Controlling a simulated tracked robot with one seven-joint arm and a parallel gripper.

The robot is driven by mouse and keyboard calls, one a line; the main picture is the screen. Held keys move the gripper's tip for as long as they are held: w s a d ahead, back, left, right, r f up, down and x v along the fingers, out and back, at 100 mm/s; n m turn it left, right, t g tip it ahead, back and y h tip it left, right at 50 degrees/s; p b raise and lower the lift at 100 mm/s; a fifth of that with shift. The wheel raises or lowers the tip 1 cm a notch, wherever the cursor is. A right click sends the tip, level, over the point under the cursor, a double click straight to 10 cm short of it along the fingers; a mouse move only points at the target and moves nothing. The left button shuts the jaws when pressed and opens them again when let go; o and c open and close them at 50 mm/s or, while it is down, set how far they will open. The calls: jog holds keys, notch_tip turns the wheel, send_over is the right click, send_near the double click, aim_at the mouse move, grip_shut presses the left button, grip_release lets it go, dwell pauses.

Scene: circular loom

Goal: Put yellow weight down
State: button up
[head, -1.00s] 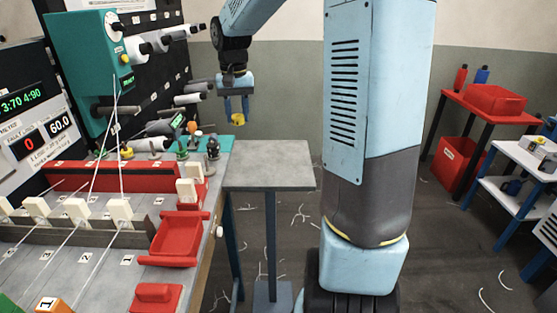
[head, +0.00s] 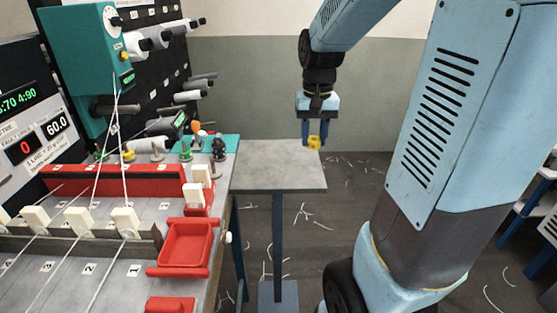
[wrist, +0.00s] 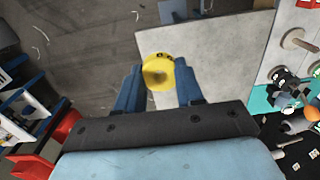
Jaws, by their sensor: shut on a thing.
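The grey side table (head: 275,170) is bare. To its left stands the loom bench with a teal tray (head: 212,148) of small pieces, a red tray (head: 186,245) and taut white threads. White scraps (head: 303,214) lie on the floor.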

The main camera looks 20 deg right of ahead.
jog(key=w+a+f, duration=0.3)
jog(key=w+f, duration=0.1)
jog(key=w, duration=0.4)
send_over(277, 165)
notch_tip(277, 165, down, 6)
jog(key=shift+s+r, duration=0.15)
jog(key=shift+r, duration=0.1)
jog(key=shift+f, duration=1.7)
jog(key=o, duration=1.1)
